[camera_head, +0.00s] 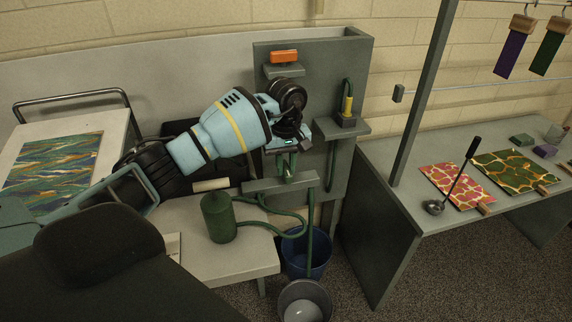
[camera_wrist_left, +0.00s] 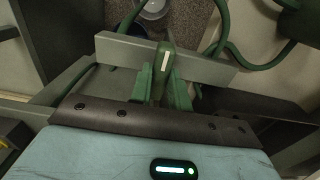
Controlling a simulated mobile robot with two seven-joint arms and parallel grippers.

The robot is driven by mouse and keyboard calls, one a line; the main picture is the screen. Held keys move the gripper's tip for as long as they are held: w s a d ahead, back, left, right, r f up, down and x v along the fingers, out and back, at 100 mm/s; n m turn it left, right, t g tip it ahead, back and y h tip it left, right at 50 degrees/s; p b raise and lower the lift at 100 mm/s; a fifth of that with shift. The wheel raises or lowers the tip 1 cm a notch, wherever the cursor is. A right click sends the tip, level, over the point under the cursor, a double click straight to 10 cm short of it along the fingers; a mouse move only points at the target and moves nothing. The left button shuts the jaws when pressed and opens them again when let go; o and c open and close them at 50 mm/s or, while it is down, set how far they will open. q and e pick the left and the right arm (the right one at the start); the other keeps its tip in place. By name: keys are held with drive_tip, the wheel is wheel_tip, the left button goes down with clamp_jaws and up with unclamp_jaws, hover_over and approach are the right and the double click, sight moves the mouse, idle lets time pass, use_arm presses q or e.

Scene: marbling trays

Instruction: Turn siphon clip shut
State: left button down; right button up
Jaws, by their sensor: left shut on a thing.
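The siphon clip (camera_wrist_left: 165,62) is a small green lever with a white stripe, in front of a grey bar (camera_wrist_left: 213,69) in the left wrist view. My left gripper (camera_wrist_left: 165,92) is shut on it, with a green finger on each side. In the head view my left gripper (camera_head: 289,174) points down at the grey bar (camera_head: 262,186) on the panel, and the clip is mostly hidden by the fingers. A green hose (camera_head: 310,240) hangs below the bar. My right gripper is not in view.
A green canister (camera_head: 219,218) stands on the pale bench, joined to a hose. A blue bucket (camera_head: 319,262) and a grey bowl (camera_head: 304,302) are on the floor below. An orange block (camera_head: 284,57) and a yellow-banded tool (camera_head: 348,105) sit on small panel shelves.

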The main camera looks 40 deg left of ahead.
use_arm(q)
drive_tip(key=shift+n, duration=0.3)
drive_tip(key=n, duration=0.3)
drive_tip(key=shift+r, duration=0.1)
drive_tip(key=n+p, duration=0.1)
drive_tip(key=n, duration=0.5)
drive_tip(key=n+p, duration=0.1)
drive_tip(key=n, duration=0.5)
drive_tip(key=shift+n+p, duration=0.45)
drive_tip(key=shift+n, duration=0.65)
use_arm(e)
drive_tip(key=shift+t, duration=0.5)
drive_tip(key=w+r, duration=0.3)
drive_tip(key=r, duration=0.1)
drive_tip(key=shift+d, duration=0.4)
use_arm(q)
drive_tip(key=c, duration=1.3)
unclamp_jaws()
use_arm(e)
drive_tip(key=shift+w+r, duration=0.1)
